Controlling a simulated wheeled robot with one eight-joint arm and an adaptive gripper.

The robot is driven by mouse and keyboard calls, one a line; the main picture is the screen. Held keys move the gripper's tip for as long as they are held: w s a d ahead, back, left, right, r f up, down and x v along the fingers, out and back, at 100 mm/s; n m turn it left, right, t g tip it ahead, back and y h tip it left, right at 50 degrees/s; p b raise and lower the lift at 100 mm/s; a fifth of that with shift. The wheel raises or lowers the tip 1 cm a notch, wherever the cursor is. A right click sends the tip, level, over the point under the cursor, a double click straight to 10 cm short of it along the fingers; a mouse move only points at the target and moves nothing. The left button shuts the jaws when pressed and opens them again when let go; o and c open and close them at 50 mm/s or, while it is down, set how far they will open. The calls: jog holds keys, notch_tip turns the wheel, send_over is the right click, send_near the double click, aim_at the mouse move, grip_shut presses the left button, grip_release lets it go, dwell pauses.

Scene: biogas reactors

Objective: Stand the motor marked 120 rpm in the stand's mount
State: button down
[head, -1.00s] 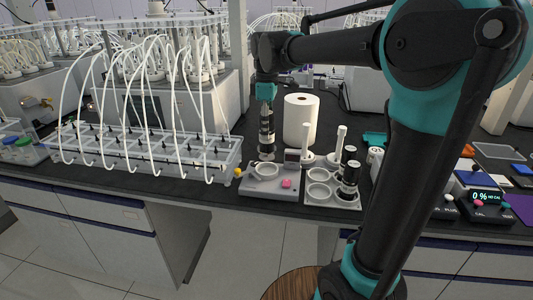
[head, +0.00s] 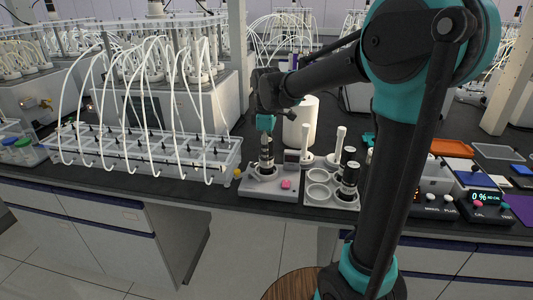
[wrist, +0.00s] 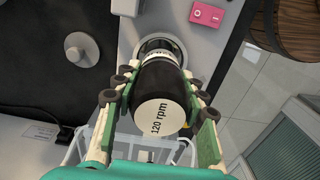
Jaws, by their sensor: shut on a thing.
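My gripper (head: 266,142) is shut on the motor marked 120 rpm (head: 266,158), a dark cylinder with a pale band. In the wrist view the motor's pale end cap (wrist: 160,120) reads "120 rpm" and lies between the green fingers (wrist: 158,100). The grey stand (head: 258,191) sits near the bench's front edge, with a pink switch (head: 286,184). The motor is about upright and its lower end is at the round mount (head: 254,176). In the wrist view the mount's ring (wrist: 160,41) shows around the far end; how deep the motor sits is hidden.
A pale tray (head: 318,200) with round holders stands right of the stand and bears other dark motors (head: 348,177). White posts (head: 340,140) and a white roll (head: 300,124) stand behind. A clear rack with white tubes (head: 150,160) fills the left. A yellow knob (head: 237,173) is close left.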

jog(key=shift+f, duration=0.1)
jog(key=c, duration=0.9)
grip_release()
notch_tip(320, 180, up, 12)
jog(key=shift+r, duration=0.15)
